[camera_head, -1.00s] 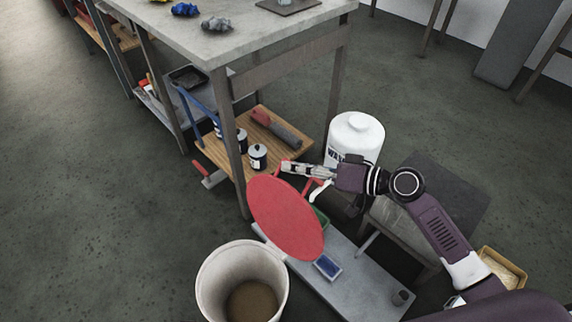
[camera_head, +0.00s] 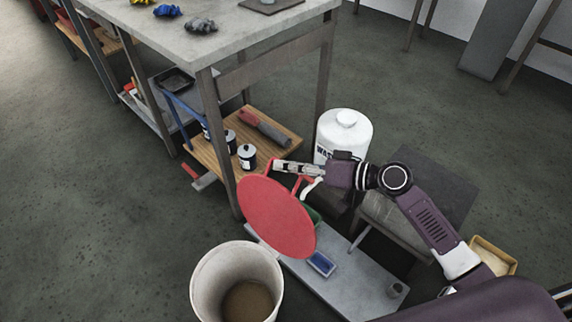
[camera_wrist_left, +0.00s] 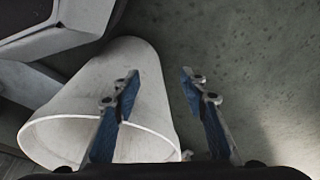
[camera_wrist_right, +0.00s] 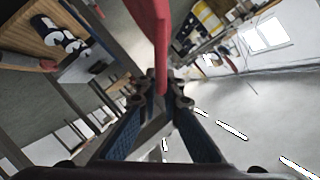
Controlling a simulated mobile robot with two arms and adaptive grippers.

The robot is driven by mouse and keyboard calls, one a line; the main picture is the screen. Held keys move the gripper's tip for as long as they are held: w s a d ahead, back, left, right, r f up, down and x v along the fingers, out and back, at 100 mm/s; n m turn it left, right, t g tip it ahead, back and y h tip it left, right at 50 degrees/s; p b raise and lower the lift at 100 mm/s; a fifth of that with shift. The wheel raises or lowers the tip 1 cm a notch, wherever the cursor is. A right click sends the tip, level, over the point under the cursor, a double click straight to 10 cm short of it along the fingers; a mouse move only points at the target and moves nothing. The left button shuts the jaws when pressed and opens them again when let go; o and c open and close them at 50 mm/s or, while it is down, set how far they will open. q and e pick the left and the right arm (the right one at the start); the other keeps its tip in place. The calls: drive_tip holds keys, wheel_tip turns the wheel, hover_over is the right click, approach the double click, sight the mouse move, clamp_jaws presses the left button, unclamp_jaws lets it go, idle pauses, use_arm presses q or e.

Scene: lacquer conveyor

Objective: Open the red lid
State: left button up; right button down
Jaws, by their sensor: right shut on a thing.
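The round red lid (camera_head: 276,217) is off the white bucket (camera_head: 237,262) and held tilted above its right rim, in the head view. The open bucket has brown contents at its bottom. My right gripper (camera_head: 296,172) is shut on the lid's handle, behind the disc. In the right wrist view a red bar (camera_wrist_right: 158,45) runs between the fingers of my right gripper (camera_wrist_right: 160,88). My left gripper (camera_wrist_left: 158,82) is open and empty in the left wrist view, with the white bucket (camera_wrist_left: 145,75) below and left of it. The left gripper does not show in the head view.
A grey worktable (camera_head: 215,40) stands behind, with a wooden lower shelf (camera_head: 275,152) holding small cans. A white canister (camera_head: 343,135) stands close behind my right gripper. A low grey bench (camera_head: 345,278) with a blue tray (camera_head: 321,263) lies right of the bucket. The left floor is clear.

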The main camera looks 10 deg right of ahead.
sight(276, 186)
drive_tip(key=s+a+p, duration=0.2)
drive_tip(key=a, duration=0.1)
drive_tip(key=shift+s+a+r, duration=0.25)
drive_tip(key=shift+s+r, duration=0.1)
drive_tip(key=shift+r, duration=0.05)
use_arm(q)
drive_tip(key=s+f, duration=0.4)
drive_tip(key=f, duration=0.2)
drive_tip(key=shift+s+a+f+g, duration=0.2)
drive_tip(key=shift+a+f+g, duration=0.1)
use_arm(e)
drive_tip(key=c, duration=2.1)
unclamp_jaws()
drive_tip(key=shift+d, duration=0.1)
drive_tip(key=v, duration=1.2)
